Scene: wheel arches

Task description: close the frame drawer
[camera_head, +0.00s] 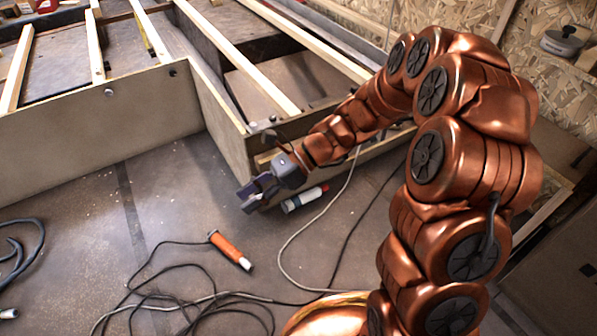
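A wooden frame with grey side panels (100,125) and pale slats fills the back left. Its corner box juts toward me, with a grey side wall (222,125) and a pale wooden front edge (385,150). This looks like the frame drawer, but I cannot tell how far it stands out. My copper arm crosses in front of the box and hides part of its front. My gripper (252,192) is just in front of the box's near left corner, low over the floor. Its fingers are small and dark; I cannot tell whether they are apart or touch the box.
A white, red-capped tube (305,198) lies on the floor beside my gripper. An orange-handled tool (231,250) lies nearer, among tangled dark cables (190,300). A pale cable (290,245) runs past the tube. A chipboard wall (550,80) stands at right.

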